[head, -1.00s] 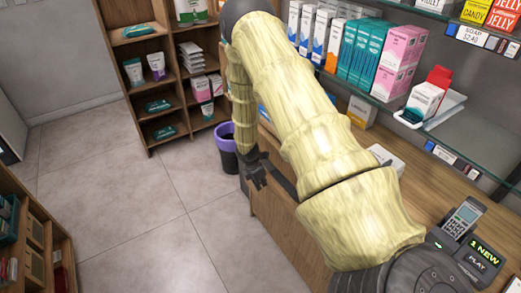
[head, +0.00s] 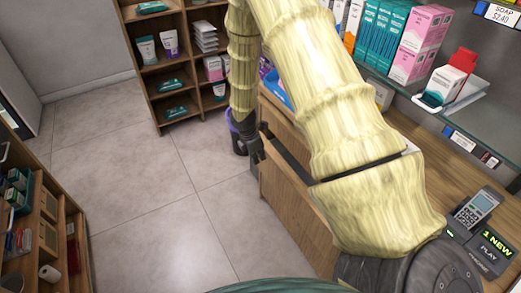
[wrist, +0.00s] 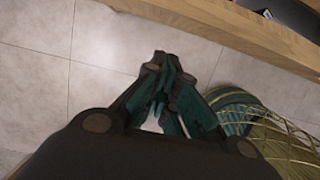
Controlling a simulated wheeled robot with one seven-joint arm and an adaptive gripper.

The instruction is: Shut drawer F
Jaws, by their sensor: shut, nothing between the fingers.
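A wooden drawer front (head: 290,205) stands below the counter on the right in the head view, with a dark gap behind its top edge. I cannot read a letter on it, so I cannot confirm that it is drawer F. In the wrist view a wooden edge (wrist: 235,28) crosses the upper right, with a dark space and small items behind it, like a partly open drawer. My gripper (head: 257,153) hangs at the far end of this front, on the aisle side. In the wrist view my gripper (wrist: 158,66) is shut and empty, apart from the wood.
Wooden shelves (head: 157,90) are at the back, and another shelf unit (head: 45,215) is at lower left. A card reader (head: 477,208) sits on the counter. The tiled floor (head: 140,190) between is clear.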

